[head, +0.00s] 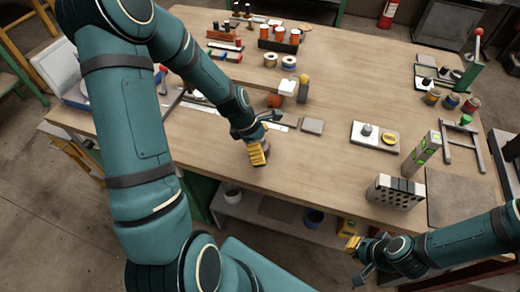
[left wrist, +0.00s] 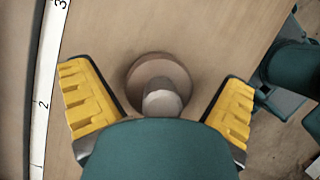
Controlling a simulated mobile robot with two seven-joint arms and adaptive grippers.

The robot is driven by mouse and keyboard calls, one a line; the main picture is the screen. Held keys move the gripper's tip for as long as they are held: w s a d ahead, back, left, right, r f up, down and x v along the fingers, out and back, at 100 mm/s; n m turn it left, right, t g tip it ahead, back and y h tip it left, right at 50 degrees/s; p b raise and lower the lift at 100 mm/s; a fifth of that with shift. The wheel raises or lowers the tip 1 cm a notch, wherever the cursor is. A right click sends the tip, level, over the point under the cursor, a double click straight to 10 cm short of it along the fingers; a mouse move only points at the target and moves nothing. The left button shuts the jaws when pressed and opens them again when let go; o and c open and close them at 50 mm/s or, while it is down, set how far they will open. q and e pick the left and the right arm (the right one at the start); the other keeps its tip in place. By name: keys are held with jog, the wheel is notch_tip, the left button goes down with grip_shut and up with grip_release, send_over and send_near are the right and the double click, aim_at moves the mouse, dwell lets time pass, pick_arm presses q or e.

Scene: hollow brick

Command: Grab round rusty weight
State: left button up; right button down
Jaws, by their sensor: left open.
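A round brownish weight (left wrist: 158,80) with a pale knob stands on the table in the left wrist view. My left gripper (left wrist: 160,103) is open, with one yellow-padded finger on each side of the weight and a visible gap to both. In the head view my left gripper (head: 258,153) points down near the table's front edge, and its fingers hide most of the weight. My right gripper (head: 357,259) is off the table's front edge at lower right, with its fingers apart and nothing between them.
A white ruler (left wrist: 46,90) lies left of the weight. A grey block (head: 313,126) and a tray (head: 362,143) with a small weight are to the right. A hollow brick (head: 395,192) stands near the front right. The table (head: 320,165) between is clear.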

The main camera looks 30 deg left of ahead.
pick_arm(q)
jog(key=shift+f, duration=0.1)
jog(key=c, duration=1.4)
jog(key=shift+w, duration=0.1)
